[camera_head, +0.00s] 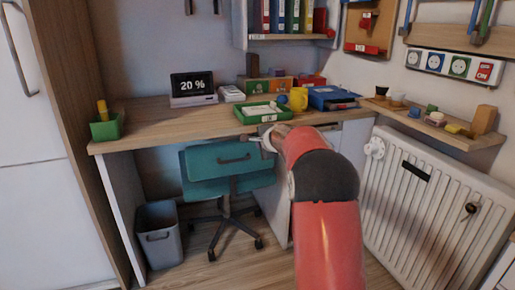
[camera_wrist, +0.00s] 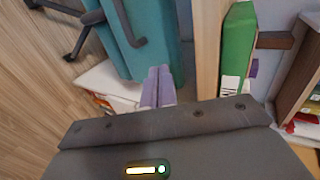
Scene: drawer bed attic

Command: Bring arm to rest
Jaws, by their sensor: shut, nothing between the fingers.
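My red arm reaches forward in the head view toward the desk (camera_head: 160,122). My gripper (camera_head: 262,140) is at the desk's front edge, near the top of the teal chair (camera_head: 228,163), and is partly hidden by the arm. In the wrist view my gripper's two pale fingers (camera_wrist: 158,88) are together with nothing between them. The teal chair back (camera_wrist: 135,40) is beside them on the left, and the desk edge (camera_wrist: 207,50) with the green tray (camera_wrist: 238,55) is on the right.
A yellow mug (camera_head: 298,99) and a small screen (camera_head: 192,88) stand on the desk. A grey bin (camera_head: 159,235) is on the floor at the left. A white radiator (camera_head: 420,210) stands on the right. Open wooden floor lies around the chair's base.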

